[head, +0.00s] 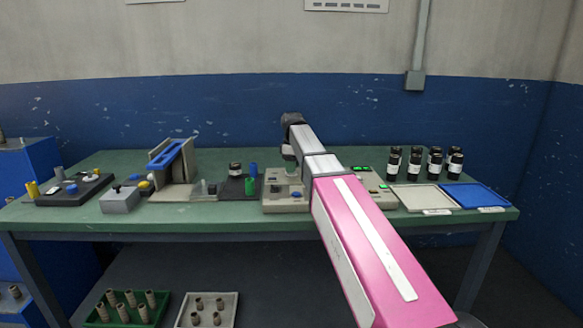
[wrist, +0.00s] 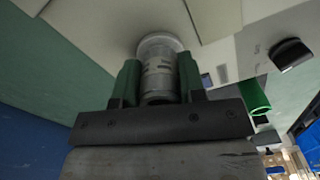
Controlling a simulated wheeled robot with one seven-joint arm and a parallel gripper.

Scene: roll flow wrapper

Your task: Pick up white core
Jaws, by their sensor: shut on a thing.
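In the wrist view, the white core (wrist: 158,78) is a pale grey-white cylinder with a white round rim at its far end and dark marks on its side. My gripper (wrist: 159,72) is shut on it, with one green finger on each side. The core's far end is close to a pale machine surface; I cannot tell whether it touches. In the head view my arm reaches over the bench to a beige machine (head: 283,203), and the fingers and core are not clearly visible there.
A green cylinder (head: 250,187), a blue cylinder (head: 254,169) and a black jar (head: 235,169) stand left of the machine. Several black jars (head: 394,162) stand to the right, behind a pale tray (head: 424,197) and a blue tray (head: 475,195). A blue-framed stand (head: 172,153) is farther left.

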